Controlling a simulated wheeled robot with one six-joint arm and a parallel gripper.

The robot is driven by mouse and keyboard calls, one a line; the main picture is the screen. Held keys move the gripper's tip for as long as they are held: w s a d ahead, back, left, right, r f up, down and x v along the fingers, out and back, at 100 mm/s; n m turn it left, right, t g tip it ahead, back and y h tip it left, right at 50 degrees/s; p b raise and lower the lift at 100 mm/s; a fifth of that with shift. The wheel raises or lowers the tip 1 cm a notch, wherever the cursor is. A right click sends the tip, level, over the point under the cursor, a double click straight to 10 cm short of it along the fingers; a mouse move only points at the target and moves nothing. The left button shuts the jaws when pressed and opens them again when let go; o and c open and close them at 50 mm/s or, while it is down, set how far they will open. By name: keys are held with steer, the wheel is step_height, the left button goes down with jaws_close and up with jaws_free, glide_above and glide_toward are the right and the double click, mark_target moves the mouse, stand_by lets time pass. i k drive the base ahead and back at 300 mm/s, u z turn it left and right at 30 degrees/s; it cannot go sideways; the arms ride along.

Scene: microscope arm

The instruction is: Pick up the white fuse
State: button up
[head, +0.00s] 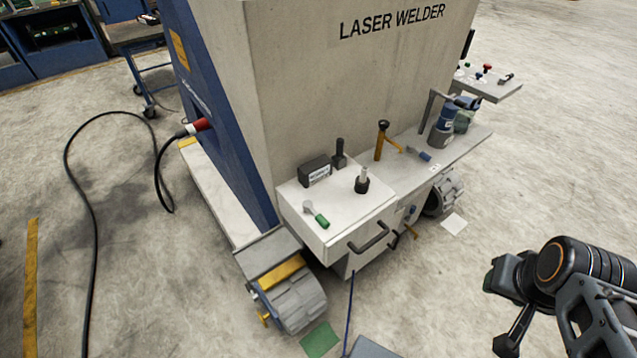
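A small pale cylinder (364,174) stands upright in a dark round base on the white cabinet top (338,228), in front of the laser welder; it looks like the white fuse, though it is too small to be sure. A green-handled piece with a whitish end (317,216) lies to its left on the same top. My gripper (508,342) is at the lower right, over the floor and well apart from the cabinet. It is partly seen, and I cannot tell whether its fingers are open or shut.
A black box (314,171) and a dark upright piece (340,155) stand behind the cylinder. A yellow-brown post (381,142) and a blue bottle (446,117) stand on the shelf to the right. A dark handle (368,238) sticks out in front. Floor between my arm and the cabinet is mostly clear.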

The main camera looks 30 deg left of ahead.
mark_target(364, 170)
steer(key=u, duration=0.1)
steer(key=i, duration=1)
steer(key=u, duration=3.3)
